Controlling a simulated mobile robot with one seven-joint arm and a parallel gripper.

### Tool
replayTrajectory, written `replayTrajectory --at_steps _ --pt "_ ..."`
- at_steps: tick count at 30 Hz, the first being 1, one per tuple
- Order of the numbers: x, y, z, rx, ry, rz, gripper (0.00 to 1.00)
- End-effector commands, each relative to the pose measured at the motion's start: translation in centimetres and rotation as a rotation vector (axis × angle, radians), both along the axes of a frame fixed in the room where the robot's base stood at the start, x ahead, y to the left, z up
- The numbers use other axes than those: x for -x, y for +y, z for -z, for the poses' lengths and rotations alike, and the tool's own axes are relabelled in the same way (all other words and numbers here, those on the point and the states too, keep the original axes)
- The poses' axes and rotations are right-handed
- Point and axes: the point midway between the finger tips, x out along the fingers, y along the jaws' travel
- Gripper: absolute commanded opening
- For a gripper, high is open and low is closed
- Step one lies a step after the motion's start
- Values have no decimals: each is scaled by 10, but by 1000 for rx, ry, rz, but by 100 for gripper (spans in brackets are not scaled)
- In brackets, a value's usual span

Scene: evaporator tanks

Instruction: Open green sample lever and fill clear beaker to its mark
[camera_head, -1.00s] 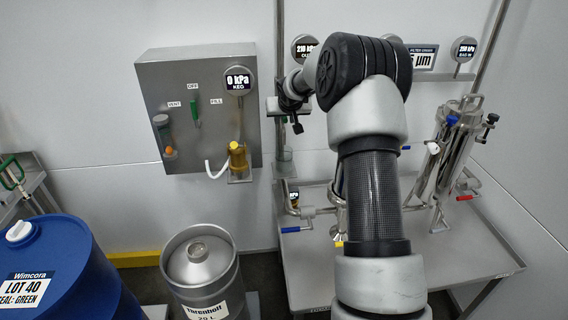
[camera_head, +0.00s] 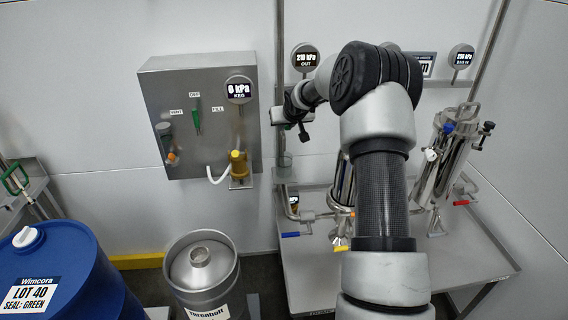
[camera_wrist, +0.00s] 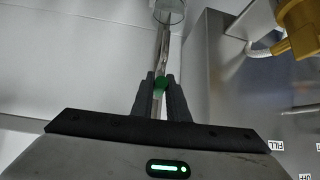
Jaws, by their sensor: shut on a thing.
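My gripper (camera_wrist: 158,84) is shut on the green sample lever (camera_wrist: 160,83); only a small green part shows between the dark fingertips. A thin metal tube (camera_wrist: 163,45) runs away from the fingertips towards the clear beaker (camera_wrist: 170,12), which is cut off by the top edge of the wrist view. In the head view my gripper (camera_head: 284,116) is small and dark beside the vertical pipe, and the lever cannot be made out there. The clear beaker (camera_head: 284,161) shows faintly below it. Its mark and any liquid level cannot be made out.
A grey panel (camera_head: 185,95) with a green handle (camera_head: 196,121) and yellow fitting (camera_head: 238,163) is left of my gripper. A steel keg (camera_head: 200,268) and blue drum (camera_head: 62,275) stand lower left. Steel filter housings (camera_head: 446,150) stand on the table (camera_head: 400,285).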

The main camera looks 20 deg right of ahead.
Motion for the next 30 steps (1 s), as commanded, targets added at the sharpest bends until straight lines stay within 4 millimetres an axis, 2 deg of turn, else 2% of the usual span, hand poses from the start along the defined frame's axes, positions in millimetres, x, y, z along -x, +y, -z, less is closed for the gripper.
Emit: replayTrajectory --at_steps 1,30 --pt "1 -2 -4 -2 1 -9 0" --pt "1 -8 -2 -4 6 -151 0"
